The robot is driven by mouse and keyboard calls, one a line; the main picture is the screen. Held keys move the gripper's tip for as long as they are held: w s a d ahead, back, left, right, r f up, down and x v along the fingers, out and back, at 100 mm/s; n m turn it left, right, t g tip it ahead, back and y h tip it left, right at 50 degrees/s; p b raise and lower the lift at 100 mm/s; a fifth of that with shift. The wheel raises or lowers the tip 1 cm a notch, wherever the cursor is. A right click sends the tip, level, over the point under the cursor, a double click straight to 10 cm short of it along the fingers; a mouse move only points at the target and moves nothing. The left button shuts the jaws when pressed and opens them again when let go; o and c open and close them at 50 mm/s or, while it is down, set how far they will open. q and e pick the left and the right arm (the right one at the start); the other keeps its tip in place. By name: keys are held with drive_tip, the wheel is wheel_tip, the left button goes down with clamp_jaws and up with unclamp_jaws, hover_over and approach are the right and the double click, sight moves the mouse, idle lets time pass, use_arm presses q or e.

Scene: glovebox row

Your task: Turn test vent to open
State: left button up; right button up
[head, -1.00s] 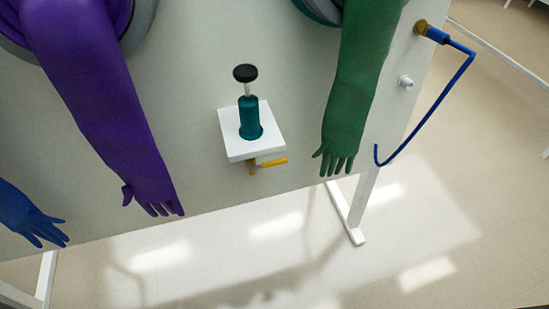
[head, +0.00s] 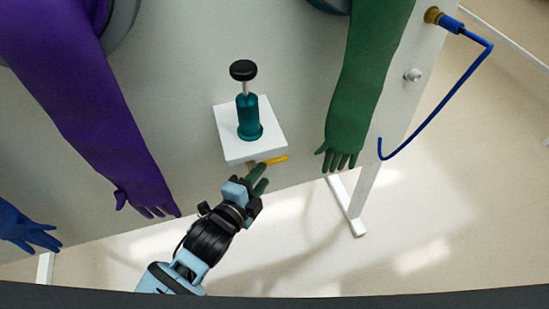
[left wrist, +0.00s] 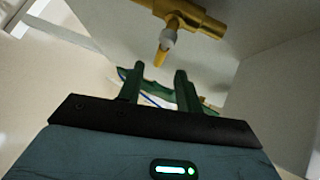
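The test vent appears to be the brass valve (left wrist: 205,20) with a yellow lever (head: 274,160) under the white bracket (head: 230,144) on the panel. In the head view the lever points right, and most of the valve body is hidden. My left gripper (head: 260,178) is just below the lever, reaching up from the lower left. In the left wrist view its two green fingers (left wrist: 159,78) are apart with nothing held between them. The lever (left wrist: 160,57) shows nearly end-on, just beyond and between the fingertips. Contact is not visible. My right gripper is out of view.
A teal cylinder with a black knob (head: 243,70) stands on the bracket. A purple glove (head: 85,100) hangs left, a green glove (head: 365,80) right, and a blue glove (head: 25,232) at far left. A blue hose (head: 455,85) hangs at the right edge.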

sight(272, 163)
use_arm(q)
drive_tip(key=x, duration=0.7)
drive_tip(key=shift+w+d+b, duration=0.15)
drive_tip(key=shift+w+b, duration=0.1)
drive_tip(key=shift+b, duration=0.1)
clamp_jaws()
